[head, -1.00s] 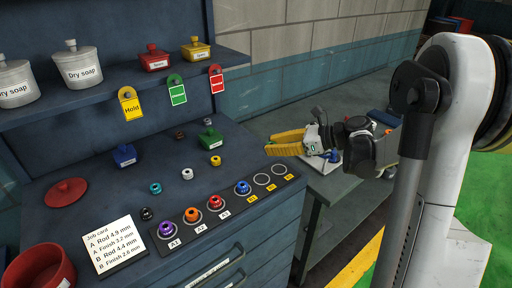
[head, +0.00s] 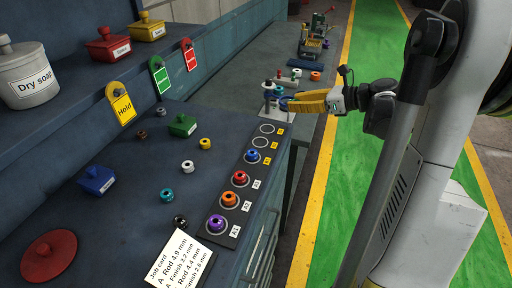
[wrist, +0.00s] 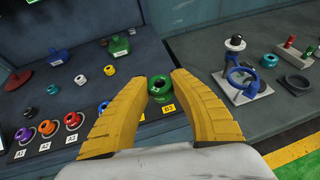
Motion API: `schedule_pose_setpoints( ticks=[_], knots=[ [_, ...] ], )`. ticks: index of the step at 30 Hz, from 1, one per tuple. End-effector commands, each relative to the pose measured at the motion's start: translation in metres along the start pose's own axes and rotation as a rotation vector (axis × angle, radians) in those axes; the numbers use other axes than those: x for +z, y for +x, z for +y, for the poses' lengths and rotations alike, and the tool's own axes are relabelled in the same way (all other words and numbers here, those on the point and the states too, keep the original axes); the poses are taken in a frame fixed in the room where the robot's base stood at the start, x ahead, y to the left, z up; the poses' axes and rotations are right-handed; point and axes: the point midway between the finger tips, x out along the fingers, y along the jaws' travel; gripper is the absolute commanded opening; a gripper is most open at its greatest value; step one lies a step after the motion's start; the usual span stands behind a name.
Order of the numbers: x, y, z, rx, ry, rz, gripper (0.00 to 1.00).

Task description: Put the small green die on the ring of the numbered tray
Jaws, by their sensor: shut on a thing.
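My gripper (head: 285,103) is shut on the small green die (wrist: 161,88), a ring-shaped piece between the yellow fingertips in the wrist view. The die cannot be made out in the head view. The black numbered tray (head: 243,168) lies along the bench's front edge. Its near rings hold purple (head: 217,222), orange (head: 229,198), red (head: 239,178) and blue (head: 251,156) dies. Two rings at the far end are bare, the nearer one (head: 262,142) and the last one (head: 267,129). My gripper is beyond the tray's far end, past the bench edge in the head view.
Loose teal (head: 166,195), white (head: 187,166) and yellow (head: 205,143) dies and a green lidded box (head: 182,125) stand on the bench. A lower side bench carries a white plate with a blue ringed fixture (wrist: 243,82). A job card (head: 176,261) lies at the near end.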

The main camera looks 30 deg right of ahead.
Motion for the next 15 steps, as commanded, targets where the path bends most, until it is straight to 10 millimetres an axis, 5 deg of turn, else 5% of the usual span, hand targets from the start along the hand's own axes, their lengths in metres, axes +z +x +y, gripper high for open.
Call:
schedule_pose_setpoints(
  ticks=[5,15],
  knots=[
    [-0.007,0.012,0.01,-0.005,0.002,0.0,0.0],
    [-0.032,0.081,0.069,-0.003,0.001,0.0,0.0]
  ],
)
